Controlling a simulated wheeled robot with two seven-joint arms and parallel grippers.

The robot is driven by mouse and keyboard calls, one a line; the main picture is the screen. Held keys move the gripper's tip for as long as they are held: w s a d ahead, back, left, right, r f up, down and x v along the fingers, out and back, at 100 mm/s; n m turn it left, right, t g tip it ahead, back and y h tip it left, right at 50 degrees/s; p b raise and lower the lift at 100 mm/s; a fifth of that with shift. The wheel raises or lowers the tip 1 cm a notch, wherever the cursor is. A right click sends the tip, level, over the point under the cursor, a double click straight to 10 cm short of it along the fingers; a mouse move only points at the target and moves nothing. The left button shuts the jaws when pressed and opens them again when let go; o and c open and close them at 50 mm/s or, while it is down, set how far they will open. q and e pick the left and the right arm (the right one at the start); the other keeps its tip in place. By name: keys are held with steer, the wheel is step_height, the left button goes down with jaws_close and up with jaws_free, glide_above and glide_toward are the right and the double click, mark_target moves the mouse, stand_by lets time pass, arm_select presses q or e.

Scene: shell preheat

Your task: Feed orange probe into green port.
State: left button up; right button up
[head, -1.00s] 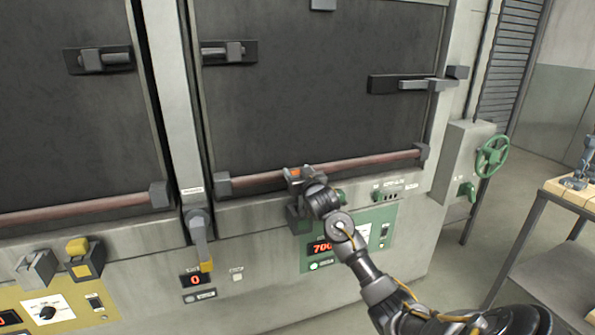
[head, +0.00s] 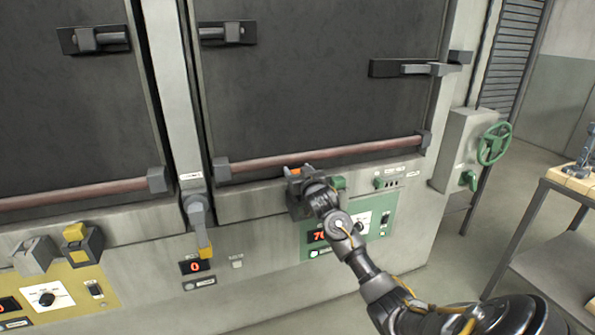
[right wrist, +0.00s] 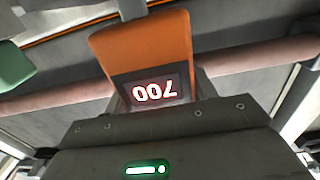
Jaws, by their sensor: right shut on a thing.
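My right gripper (head: 297,180) is shut on the orange probe (head: 293,171), just in front of the right oven's lower front. In the right wrist view the orange probe (right wrist: 145,60) is a wide block with a display that reads 700 upside down. A green block (head: 340,183) shows just right of the gripper and also at the left of the right wrist view (right wrist: 14,66). My gripper and wrist cover the panel front here, so the green port is not clearly visible. I cannot tell whether the probe's tip is in it. My left gripper is out of view.
The green control panel (head: 377,238) has a red display (head: 319,236), partly behind my arm. A reddish bar (head: 365,152) runs just above the gripper. A yellow panel (head: 107,298) and a yellow-topped block (head: 77,233) are at left. A bench (head: 552,232) stands at right.

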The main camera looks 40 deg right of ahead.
steer(key=o, duration=1.1)
steer(key=shift+o, duration=0.2)
steer(key=shift+s+a+f, duration=0.15)
steer(key=shift+s+a, duration=0.05)
steer(key=shift+s, duration=0.3)
steer(key=b+v, duration=0.2)
steer(key=v, duration=0.7)
steer(key=shift+s, duration=0.35)
steer(key=shift+a, duration=0.1)
